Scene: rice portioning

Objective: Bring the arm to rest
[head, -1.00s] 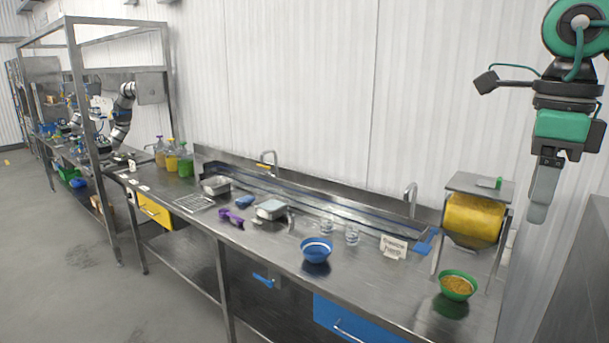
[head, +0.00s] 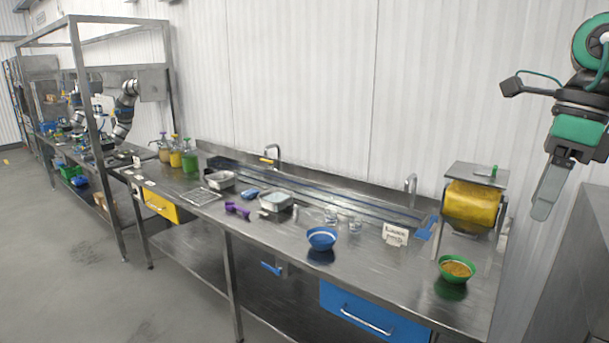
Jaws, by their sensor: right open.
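My right gripper (head: 551,190) hangs at the upper right of the head view, raised in front of the wall and to the right of the counter. Its jaws point down and look empty, and it touches nothing. Seen from the side, its fingers overlap. My left gripper is out of the picture. A green bowl (head: 442,274) holding yellow-brown grain stands on the counter at the right, below and left of my right gripper.
A steel counter (head: 280,238) runs across the view. On it stand a yellow drum dispenser (head: 472,204), a blue bowl (head: 321,238), two clear glasses, a small sign (head: 396,235), metal trays and a purple object (head: 237,210). Bottles stand farther left. A blue drawer (head: 360,312) is below.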

